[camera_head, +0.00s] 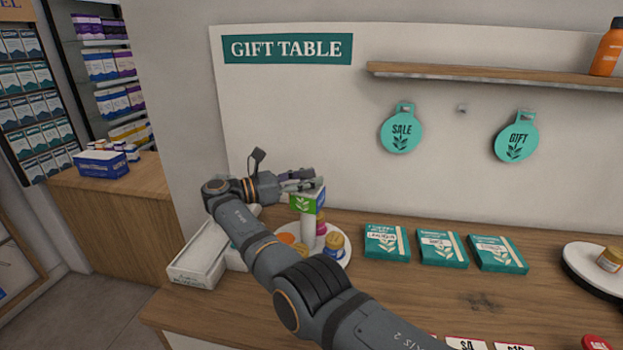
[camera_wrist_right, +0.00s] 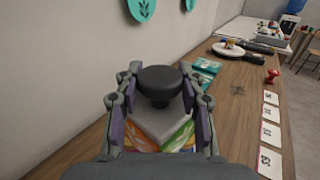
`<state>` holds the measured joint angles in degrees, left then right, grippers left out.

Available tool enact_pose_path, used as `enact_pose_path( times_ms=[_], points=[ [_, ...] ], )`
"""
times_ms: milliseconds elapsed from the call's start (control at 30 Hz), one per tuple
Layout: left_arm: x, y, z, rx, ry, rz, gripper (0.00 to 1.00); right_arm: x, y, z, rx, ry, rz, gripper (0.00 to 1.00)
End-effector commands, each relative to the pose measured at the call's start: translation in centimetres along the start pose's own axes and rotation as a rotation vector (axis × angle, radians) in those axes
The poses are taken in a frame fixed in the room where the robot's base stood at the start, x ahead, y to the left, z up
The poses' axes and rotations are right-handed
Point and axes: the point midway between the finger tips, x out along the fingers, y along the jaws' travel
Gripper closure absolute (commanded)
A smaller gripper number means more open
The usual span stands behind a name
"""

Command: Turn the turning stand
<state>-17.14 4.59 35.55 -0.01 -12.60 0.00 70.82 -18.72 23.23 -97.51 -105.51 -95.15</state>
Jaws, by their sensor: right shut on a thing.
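The turning stand has a round white plate (camera_head: 345,262), a pale central post (camera_head: 307,230) and a sign block (camera_head: 307,204) with green and white faces. Several small jars, with yellow, orange and purple showing, stand on the plate. My right gripper (camera_head: 303,181) is at the top of the stand. In the right wrist view its fingers are shut on the black knob (camera_wrist_right: 160,84) above the grey block top (camera_wrist_right: 161,125). The block's sides show green and orange. My forearm hides part of the plate. My left gripper is not in view.
A white open tray (camera_head: 196,262) lies left of the stand. Teal boxes (camera_head: 441,249) lie to its right, with another round stand (camera_head: 592,275) at far right. Price cards (camera_head: 468,343) lie near the front edge. A wooden shelf (camera_head: 480,74) and hanging tags (camera_head: 401,131) are on the wall.

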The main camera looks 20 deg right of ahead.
Motion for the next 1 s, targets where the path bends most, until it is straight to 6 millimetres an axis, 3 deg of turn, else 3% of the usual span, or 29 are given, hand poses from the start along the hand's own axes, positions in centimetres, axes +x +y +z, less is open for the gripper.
enact_pose_path(
  times_ms=[633, 667, 833, 1000],
  points=[
    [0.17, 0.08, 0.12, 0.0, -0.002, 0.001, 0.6, -0.42, -0.24, -0.13, -0.002, 0.003, -0.012, 1.0],
    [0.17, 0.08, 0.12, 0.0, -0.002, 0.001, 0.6, -0.42, -0.24, -0.13, -0.002, 0.003, -0.012, 0.58],
    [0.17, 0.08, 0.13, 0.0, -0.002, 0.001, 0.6, -0.4, -0.23, -0.09, -0.002, 0.002, -0.011, 0.37],
    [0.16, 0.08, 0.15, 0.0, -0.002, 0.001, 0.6, -0.38, -0.22, -0.05, -0.001, 0.001, -0.011, 0.37]
  ],
)
